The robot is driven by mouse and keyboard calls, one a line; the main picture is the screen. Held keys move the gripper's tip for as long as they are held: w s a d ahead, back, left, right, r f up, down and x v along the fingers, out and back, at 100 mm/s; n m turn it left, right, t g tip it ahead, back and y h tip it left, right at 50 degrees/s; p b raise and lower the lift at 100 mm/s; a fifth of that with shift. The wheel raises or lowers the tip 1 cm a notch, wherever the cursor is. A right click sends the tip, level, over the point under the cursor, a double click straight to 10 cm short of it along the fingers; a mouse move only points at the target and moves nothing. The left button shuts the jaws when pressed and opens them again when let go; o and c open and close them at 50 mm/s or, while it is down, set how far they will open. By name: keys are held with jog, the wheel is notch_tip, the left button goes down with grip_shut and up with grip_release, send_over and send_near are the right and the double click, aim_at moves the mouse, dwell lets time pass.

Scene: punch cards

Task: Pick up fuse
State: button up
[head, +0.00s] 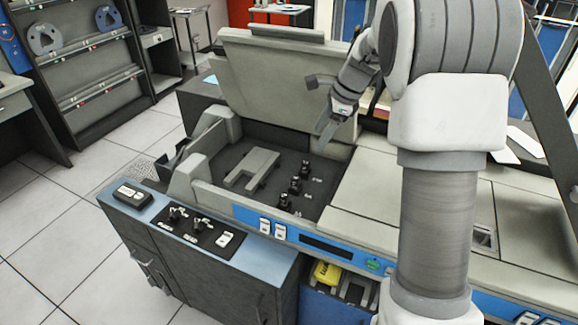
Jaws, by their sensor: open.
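My gripper (328,122) is open and appears empty. It hangs above the back right part of the open well of the grey machine (250,205). Several small black upright parts (295,186) stand in a row on the dark well floor, below and to the left of my gripper. They may be fuses or their holders; I cannot tell at this size. A small yellow object (327,271) sits in a blue recess at the machine's front, far below my gripper. I cannot tell whether it is the fuse.
The raised grey lid (265,85) stands behind the well. A grey U-shaped block (251,170) lies in the well. A blue-topped panel (200,235) with switches is at the front left. Flat covers (390,185) lie right of the well. Tiled floor is free at left.

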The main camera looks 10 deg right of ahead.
jog(key=w+d+f+m, duration=0.2)
jog(key=w+f+m, duration=0.35)
jog(key=f, duration=0.35)
send_near(296, 178)
notch_tip(296, 178, down, 5)
jog(key=w, duration=0.1)
jog(key=shift+n+y, duration=0.25)
jog(key=shift+y, duration=0.05)
jog(key=shift+w+a+r+x, duration=0.1)
jog(key=shift+a+x, duration=0.1)
jog(key=shift+x, duration=0.75)
jog(key=shift+w+a+r+x, duration=0.1)
jog(key=shift+a+x, duration=0.05)
jog(key=shift+x, duration=0.8)
jog(key=shift+a+r+x, duration=0.1)
jog(key=shift+a+x, duration=0.1)
jog(key=shift+x, duration=0.75)
jog(key=shift+c, duration=0.3)
grip_shut()
